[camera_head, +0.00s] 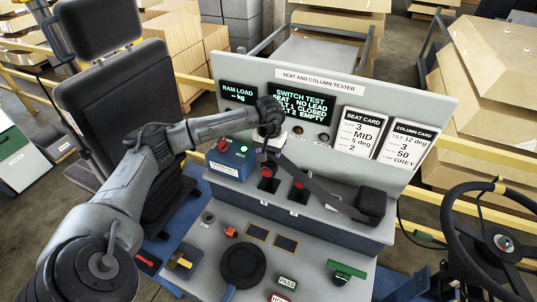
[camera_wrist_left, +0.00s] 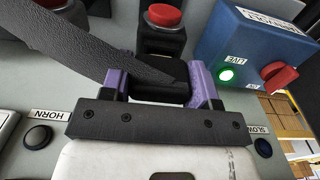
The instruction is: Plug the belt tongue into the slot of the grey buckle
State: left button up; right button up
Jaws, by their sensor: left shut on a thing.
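My left gripper (camera_head: 265,160) is over the tester's ledge, just above the left of two dark buckles. In the left wrist view its two purple fingers (camera_wrist_left: 158,85) are shut on the black belt tongue (camera_wrist_left: 165,72). The black belt (camera_head: 325,188) runs from the gripper down right to a black block (camera_head: 370,205); it also crosses the left wrist view at upper left. The left buckle (camera_head: 268,182) and the right buckle (camera_head: 299,192) have red buttons. One buckle (camera_wrist_left: 165,42) shows beyond the tongue in the left wrist view. I cannot tell which is grey, or whether the tongue touches a slot. My right gripper is out of view.
A blue box (camera_head: 231,158) with a green light and red knob stands left of the buckles. The tester panel (camera_head: 300,88) rises behind. A black seat (camera_head: 120,120) is at left, a steering wheel (camera_head: 490,240) at right. A control desk (camera_head: 310,255) lies in front.

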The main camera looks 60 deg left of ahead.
pick_arm(q)
jog(key=shift+r+p, duration=1.45)
jog(key=shift+r, duration=1.25)
